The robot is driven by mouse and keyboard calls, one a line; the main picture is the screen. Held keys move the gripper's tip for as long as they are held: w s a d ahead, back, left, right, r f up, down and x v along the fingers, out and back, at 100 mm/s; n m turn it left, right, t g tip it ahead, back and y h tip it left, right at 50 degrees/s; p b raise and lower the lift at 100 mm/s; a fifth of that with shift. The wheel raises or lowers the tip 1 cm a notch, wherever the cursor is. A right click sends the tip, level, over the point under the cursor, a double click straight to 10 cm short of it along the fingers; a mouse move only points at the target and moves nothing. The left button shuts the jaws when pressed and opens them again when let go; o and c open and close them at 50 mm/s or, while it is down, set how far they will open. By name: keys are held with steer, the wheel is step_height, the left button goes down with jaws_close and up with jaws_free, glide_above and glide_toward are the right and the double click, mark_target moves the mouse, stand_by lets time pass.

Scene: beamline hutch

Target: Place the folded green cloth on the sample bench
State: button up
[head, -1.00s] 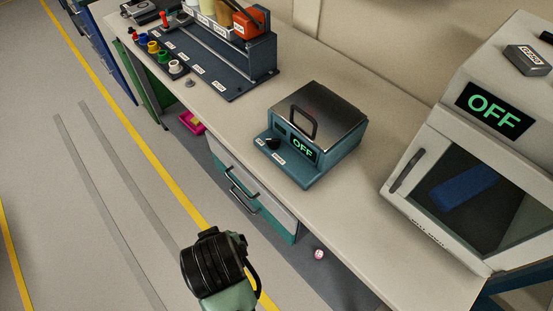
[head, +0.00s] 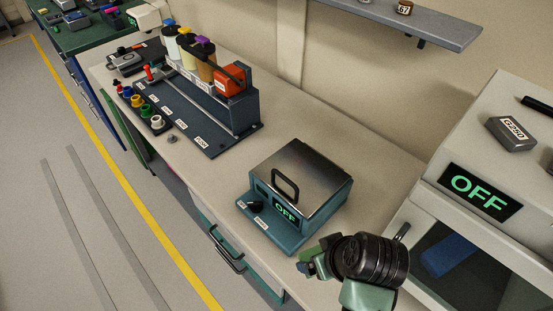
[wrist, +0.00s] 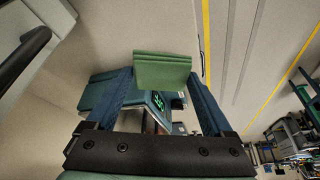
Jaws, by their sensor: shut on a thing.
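The folded green cloth (wrist: 165,68) is between the two blue fingers of my gripper (wrist: 163,78) in the wrist view. In the head view a small part of the cloth (head: 305,256) shows at the tip of my gripper (head: 311,262), mostly hidden by the wrist. The sample bench (head: 376,188) is the long beige worktop along the wall. My gripper appears over the bench's front part, just right of the teal hotplate-like box; its height above the top is hard to tell.
The teal box (head: 300,178) with a metal lid and OFF display stands mid-bench. A bottle rack (head: 205,110) is at left. A white cabinet (head: 450,215) with an OFF display is at right. A grey shelf (head: 420,22) hangs above. Bare bench top lies behind the teal box.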

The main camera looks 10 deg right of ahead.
mark_target(313, 280)
step_height(313, 280, down, 10)
stand_by(0.6)
steer(key=shift+f, duration=0.15)
